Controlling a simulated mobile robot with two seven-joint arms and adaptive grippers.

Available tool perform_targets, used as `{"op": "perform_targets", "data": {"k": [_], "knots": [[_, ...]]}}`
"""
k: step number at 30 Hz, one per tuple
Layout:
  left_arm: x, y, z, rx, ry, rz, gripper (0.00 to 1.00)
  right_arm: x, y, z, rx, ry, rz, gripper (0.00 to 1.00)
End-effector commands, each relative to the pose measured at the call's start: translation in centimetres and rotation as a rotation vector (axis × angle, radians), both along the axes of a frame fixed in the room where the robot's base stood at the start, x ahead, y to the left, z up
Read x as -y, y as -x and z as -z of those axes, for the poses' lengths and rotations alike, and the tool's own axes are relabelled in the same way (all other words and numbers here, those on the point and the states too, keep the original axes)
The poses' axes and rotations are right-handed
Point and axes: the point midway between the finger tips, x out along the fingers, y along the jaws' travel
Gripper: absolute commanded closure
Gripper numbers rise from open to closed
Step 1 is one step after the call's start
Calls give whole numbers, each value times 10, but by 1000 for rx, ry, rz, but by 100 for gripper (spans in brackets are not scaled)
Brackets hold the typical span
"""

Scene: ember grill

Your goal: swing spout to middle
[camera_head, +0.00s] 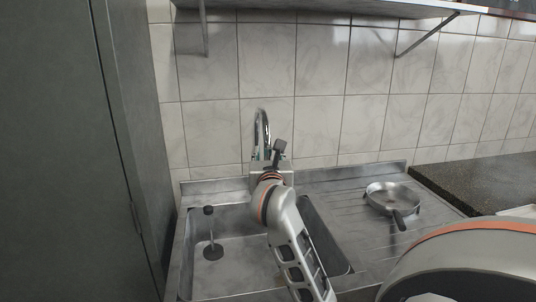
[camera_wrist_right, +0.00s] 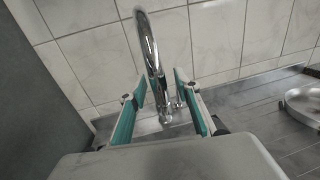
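The chrome spout (camera_head: 262,127) rises behind the sink and curves over at the top, in front of the tiled wall. In the right wrist view the spout (camera_wrist_right: 151,45) stands between the two teal-lined fingers, and its lower end shows near the fingertips. My right gripper (camera_wrist_right: 160,92) is open, with a finger on each side of the spout; I cannot tell whether either touches it. In the head view the right gripper (camera_head: 264,154) is at the faucet, partly hidden by its own wrist. My left gripper is not in view.
A pan (camera_head: 386,194) sits on the drainboard at right. A tall grey cabinet (camera_head: 75,150) stands left; a shelf (camera_head: 330,5) hangs above.

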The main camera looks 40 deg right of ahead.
Motion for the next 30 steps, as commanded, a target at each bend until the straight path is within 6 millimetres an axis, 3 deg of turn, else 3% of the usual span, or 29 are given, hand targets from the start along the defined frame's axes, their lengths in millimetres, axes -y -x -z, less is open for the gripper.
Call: {"op": "perform_targets", "data": {"k": [7, 21, 30], "knots": [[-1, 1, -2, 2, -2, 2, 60, -5, 5, 0, 0, 0, -2, 68], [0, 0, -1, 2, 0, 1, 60, -46, 54, 0, 1, -1, -1, 68], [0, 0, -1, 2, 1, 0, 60, -49, 57, 0, 0, 0, 0, 68]]}}
